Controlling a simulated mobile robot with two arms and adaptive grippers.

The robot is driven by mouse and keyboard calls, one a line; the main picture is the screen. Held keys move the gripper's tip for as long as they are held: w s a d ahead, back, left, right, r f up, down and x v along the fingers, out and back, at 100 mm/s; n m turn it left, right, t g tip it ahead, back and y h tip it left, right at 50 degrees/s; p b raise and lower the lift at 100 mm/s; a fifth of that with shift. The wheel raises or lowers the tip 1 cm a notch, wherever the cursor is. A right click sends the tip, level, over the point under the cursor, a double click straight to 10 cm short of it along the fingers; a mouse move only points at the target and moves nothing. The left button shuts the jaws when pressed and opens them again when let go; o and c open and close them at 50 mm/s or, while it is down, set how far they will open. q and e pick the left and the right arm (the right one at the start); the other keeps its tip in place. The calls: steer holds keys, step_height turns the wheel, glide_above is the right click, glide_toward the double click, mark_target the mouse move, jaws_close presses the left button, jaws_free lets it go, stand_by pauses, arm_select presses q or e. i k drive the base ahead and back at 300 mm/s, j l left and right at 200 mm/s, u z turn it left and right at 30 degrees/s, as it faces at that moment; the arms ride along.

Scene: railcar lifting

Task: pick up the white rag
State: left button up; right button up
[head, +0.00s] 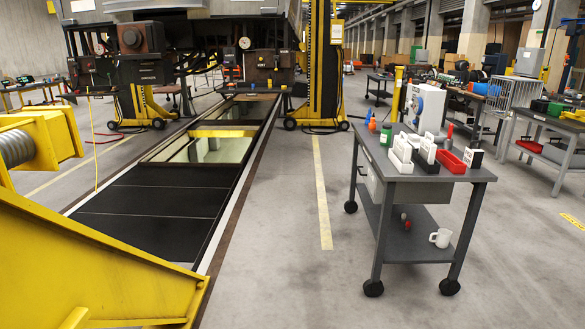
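I cannot make out a white rag in the head view. A grey wheeled cart (428,174) stands right of centre. On its top, white open boxes and upright white items (402,148) sit beside a red tray (451,162); none is clearly cloth. A white mug (441,238) stands on the cart's lower shelf (408,247), near a small red item (407,224). Neither of my grippers is in view.
A white machine (424,108) stands on the cart's back part, near a green container (386,134). Large yellow steelwork (80,265) blocks the left foreground. A floor pit (215,150) runs behind it. Grey floor (285,240) is clear left of the cart.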

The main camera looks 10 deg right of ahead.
mark_target(414, 138)
steer(key=i+u, duration=0.1)
steer(key=i, duration=2.15)
steer(key=i+j+z, duration=0.15)
steer(key=i+z, duration=0.25)
steer(key=i, duration=0.25)
steer(key=i+j+z, duration=0.35)
steer(key=i, duration=0.25)
steer(key=i+j+z, duration=0.4)
steer(key=i+j, duration=0.05)
steer(key=i, duration=0.1)
